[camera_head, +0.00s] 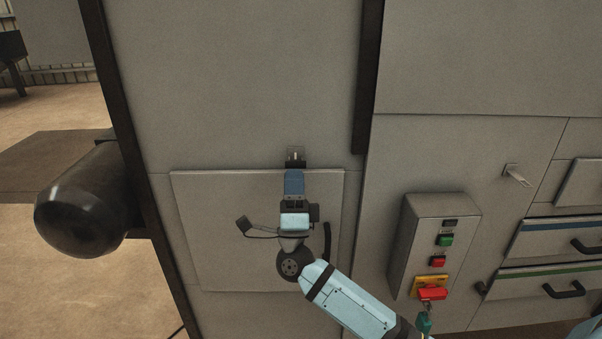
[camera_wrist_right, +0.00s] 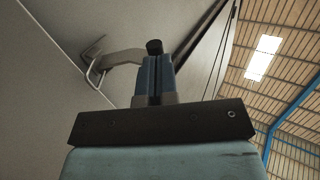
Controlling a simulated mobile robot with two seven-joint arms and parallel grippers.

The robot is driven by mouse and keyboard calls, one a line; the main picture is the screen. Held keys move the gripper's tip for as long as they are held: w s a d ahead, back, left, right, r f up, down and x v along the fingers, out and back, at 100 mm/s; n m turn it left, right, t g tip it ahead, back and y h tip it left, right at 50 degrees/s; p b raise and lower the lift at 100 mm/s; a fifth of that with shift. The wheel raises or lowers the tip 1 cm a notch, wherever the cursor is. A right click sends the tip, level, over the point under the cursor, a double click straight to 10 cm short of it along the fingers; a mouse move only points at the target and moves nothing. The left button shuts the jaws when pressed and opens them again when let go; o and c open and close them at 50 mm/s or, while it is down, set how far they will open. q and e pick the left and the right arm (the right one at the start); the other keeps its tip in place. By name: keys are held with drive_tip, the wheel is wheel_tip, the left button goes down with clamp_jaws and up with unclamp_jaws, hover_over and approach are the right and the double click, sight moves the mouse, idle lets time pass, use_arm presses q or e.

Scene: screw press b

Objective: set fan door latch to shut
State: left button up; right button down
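The fan door (camera_head: 200,230) is a light grey square panel on the machine's front, and it looks flush with the surrounding casing. Its latch (camera_head: 295,152) is a small metal fitting at the panel's top edge. In the right wrist view the latch (camera_wrist_right: 118,62) shows as a bent metal lever with a wire-like loop at its left and a black knob at the fingertips. My right gripper (camera_head: 294,180) has its blue fingers pressed together just below the latch. The fingers hide part of the lever, and contact is hard to tell. My left gripper is out of view.
A control box (camera_head: 437,245) with green and red buttons stands out to the right of the door. Drawers with black handles (camera_head: 563,291) lie further right. A dark rounded cylinder (camera_head: 82,208) juts out at the left, with open floor beyond.

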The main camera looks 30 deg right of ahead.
sight(293, 162)
drive_tip(key=r+g+y+p, duration=0.1)
drive_tip(key=p, duration=0.2)
drive_tip(key=w+r+g+y+p, duration=0.1)
drive_tip(key=r+g+p, duration=0.1)
drive_tip(key=p, duration=0.2)
drive_tip(key=shift+d+r, duration=0.15)
drive_tip(key=shift+r, duration=0.15)
drive_tip(key=shift+w+d+r+p, duration=0.15)
drive_tip(key=shift+r+p, duration=0.2)
drive_tip(key=shift+p, duration=0.2)
drive_tip(key=shift+p+x, duration=0.35)
drive_tip(key=shift+x, duration=0.8)
drive_tip(key=shift+r, duration=0.3)
